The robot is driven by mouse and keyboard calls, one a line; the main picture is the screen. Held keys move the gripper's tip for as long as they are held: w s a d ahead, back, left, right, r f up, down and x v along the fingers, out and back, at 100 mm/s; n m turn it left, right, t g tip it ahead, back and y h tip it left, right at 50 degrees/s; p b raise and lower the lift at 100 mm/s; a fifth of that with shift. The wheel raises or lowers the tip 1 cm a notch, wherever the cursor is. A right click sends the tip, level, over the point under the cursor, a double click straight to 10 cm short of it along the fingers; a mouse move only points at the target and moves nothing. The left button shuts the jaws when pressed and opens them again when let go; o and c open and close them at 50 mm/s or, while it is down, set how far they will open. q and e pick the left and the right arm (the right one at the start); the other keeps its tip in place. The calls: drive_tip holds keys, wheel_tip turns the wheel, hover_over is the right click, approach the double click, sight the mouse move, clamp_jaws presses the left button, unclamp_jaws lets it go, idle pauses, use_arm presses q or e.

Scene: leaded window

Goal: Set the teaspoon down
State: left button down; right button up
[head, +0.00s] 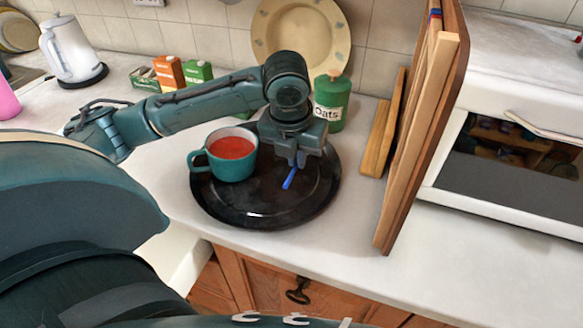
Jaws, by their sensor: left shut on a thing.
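My left gripper (297,160) points down over the right half of a round dark tray (235,212). It is shut on the teaspoon (289,178), of which only a short blue piece shows below the fingertips, slanting down to the left. The rest of the teaspoon is hidden by the gripper. I cannot tell whether its lower end touches the tray. My right gripper is not in view.
A teal mug (223,162) of red liquid stands on the tray, left of the gripper. A green oats canister (332,103) is behind. Upright wooden boards (420,130) stand close on the right, beside a white oven (500,160). The front counter is clear.

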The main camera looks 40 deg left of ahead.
sight(297, 188)
use_arm(q)
wheel_tip(297, 188, down, 3)
drive_tip(key=shift+s+r, duration=0.1)
drive_tip(key=shift+r, duration=0.1)
drive_tip(key=x, duration=0.2)
drive_tip(key=s+x, duration=0.1)
drive_tip(key=x, duration=0.1)
drive_tip(key=shift+d+f, duration=0.1)
drive_tip(key=shift+f, duration=0.05)
drive_tip(key=shift+w, duration=0.1)
drive_tip(key=c, duration=1.6)
unclamp_jaws()
drive_tip(key=shift+o, duration=0.2)
